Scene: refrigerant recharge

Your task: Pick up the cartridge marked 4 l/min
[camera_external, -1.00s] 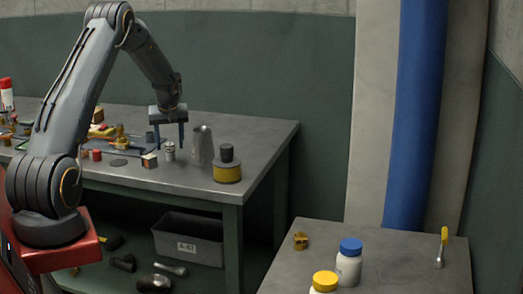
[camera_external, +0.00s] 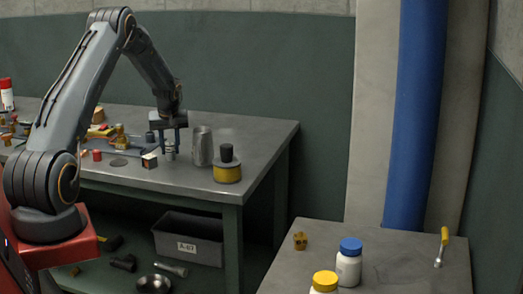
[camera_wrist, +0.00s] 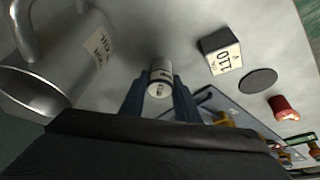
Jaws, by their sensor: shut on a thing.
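A small silver-grey cylindrical cartridge (camera_wrist: 160,78) with a pale label stands between the blue fingers in the wrist view; I cannot read the label's marking clearly. It also shows at the workbench in the external view (camera_external: 171,153), partly hidden by the fingers. My gripper (camera_external: 169,141) points down over the bench and is shut on this cartridge; in the wrist view the fingers (camera_wrist: 161,100) lie on either side of it. The cartridge appears to be at bench height; I cannot tell whether it touches the top.
A red cap (camera_wrist: 284,108) and cluttered tools are to the left on the bench (camera_external: 262,135).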

